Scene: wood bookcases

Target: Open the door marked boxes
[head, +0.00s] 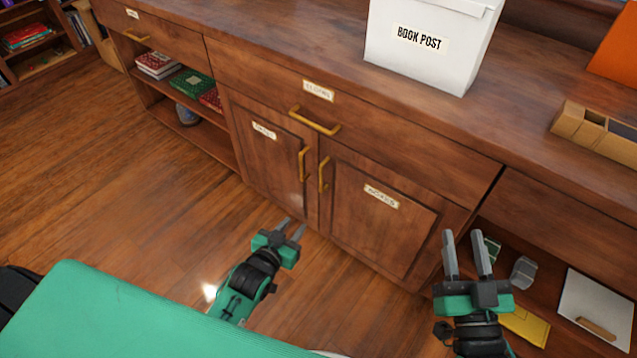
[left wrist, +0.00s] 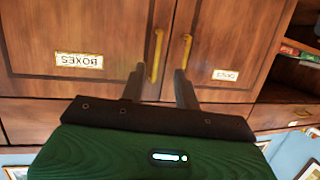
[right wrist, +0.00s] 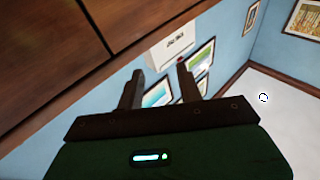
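The door marked boxes (head: 378,217) is the right one of two closed cabinet doors in the head view. Its label reads BOXES, upside down in the left wrist view (left wrist: 79,60). Its brass upright handle (head: 323,175) is at the door's left edge. The other door (head: 262,160), whose label is hard to read, has its own handle (head: 303,164) close beside. My left gripper (head: 292,227) is open and empty, in front of and below the handles, apart from them. My right gripper (head: 462,236) is open and empty, right of the boxes door.
A labelled drawer (head: 365,125) with a brass handle (head: 314,121) sits above the doors. A white BOOK POST box (head: 425,45) stands on the counter (head: 300,50). Open shelves flank the doors; the right one holds a folder (head: 595,308). Wooden floor (head: 150,240) is clear at left.

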